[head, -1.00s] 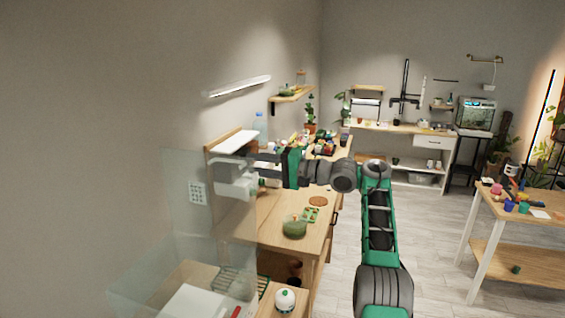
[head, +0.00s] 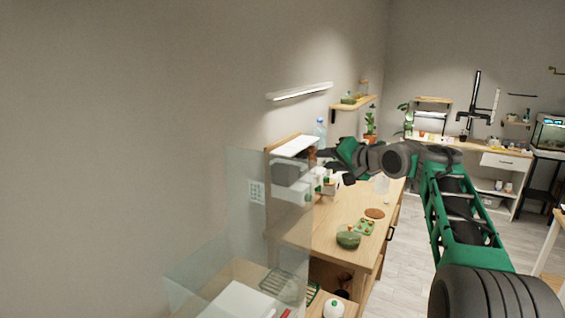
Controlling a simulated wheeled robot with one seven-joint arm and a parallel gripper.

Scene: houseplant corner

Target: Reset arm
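My arm reaches in from the lower right in the head view and bends left over the wooden counter. My gripper (head: 326,160), with a green body and dark fingers, points left at the arm's end, above the back part of the counter. Its fingers look spread apart, and I see nothing held between them. It is in front of the white-topped wooden unit by the wall, and the exact gap to it is hard to judge.
The wooden counter (head: 335,243) carries a green watering can (head: 348,239), a green tray (head: 365,227) and a round cork mat (head: 375,213). A clear panel (head: 235,225) stands at left. A shelf (head: 354,106) and a light bar (head: 300,91) are on the wall.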

